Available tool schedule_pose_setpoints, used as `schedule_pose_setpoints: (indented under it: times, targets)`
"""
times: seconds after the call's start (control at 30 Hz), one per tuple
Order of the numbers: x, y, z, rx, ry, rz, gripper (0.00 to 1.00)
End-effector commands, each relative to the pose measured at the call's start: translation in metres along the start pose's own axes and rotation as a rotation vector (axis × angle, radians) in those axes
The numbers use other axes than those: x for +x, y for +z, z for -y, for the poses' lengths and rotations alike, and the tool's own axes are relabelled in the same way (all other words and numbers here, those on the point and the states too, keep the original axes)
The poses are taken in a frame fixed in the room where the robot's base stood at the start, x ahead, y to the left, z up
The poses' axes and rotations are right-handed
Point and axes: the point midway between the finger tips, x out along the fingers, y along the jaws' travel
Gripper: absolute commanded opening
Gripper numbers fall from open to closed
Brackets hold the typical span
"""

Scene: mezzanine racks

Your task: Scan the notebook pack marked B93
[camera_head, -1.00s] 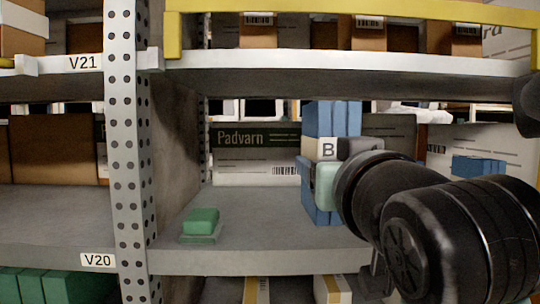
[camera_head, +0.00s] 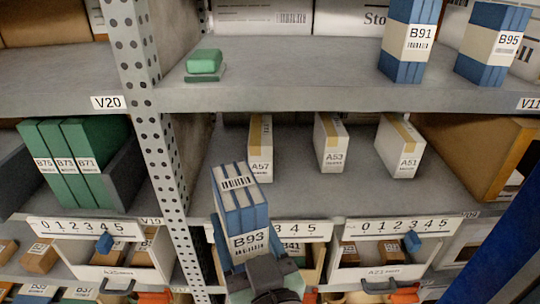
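The notebook pack B93 (camera_head: 240,208) is a blue bundle with a pale band reading B93 and a barcode; another barcode shows on its upper end. It is tilted, in the lower middle of the head view. The pack is held in front of the lower shelf. The gripper hides the pack's lower end. No scanner can be made out.
Similar packs B91 (camera_head: 408,42) and B95 (camera_head: 493,45) stand on the upper shelf, near a green block (camera_head: 204,62). Boxes A57 (camera_head: 260,150), A53 (camera_head: 331,142) and A51 (camera_head: 403,147) stand on the shelf behind. A post (camera_head: 150,110) rises at left; numbered bins lie below.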

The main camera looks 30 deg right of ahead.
Motion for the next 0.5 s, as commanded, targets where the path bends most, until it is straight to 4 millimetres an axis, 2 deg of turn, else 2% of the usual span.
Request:
schedule_pose_setpoints:
  times: [0.03, 0.2, 0.4, 0.5]
  targets:
    - [-0.005, 0.023, 0.014, 0.011, -0.025, 0.009, 0.0]
    - [-0.024, 0.097, 0.052, 0.027, -0.077, 0.015, 0.0]
    - [-0.046, 0.179, 0.077, 0.024, -0.099, 0.035, 0.0]
    - [-0.055, 0.212, 0.085, 0.014, -0.108, 0.037, 0.0]
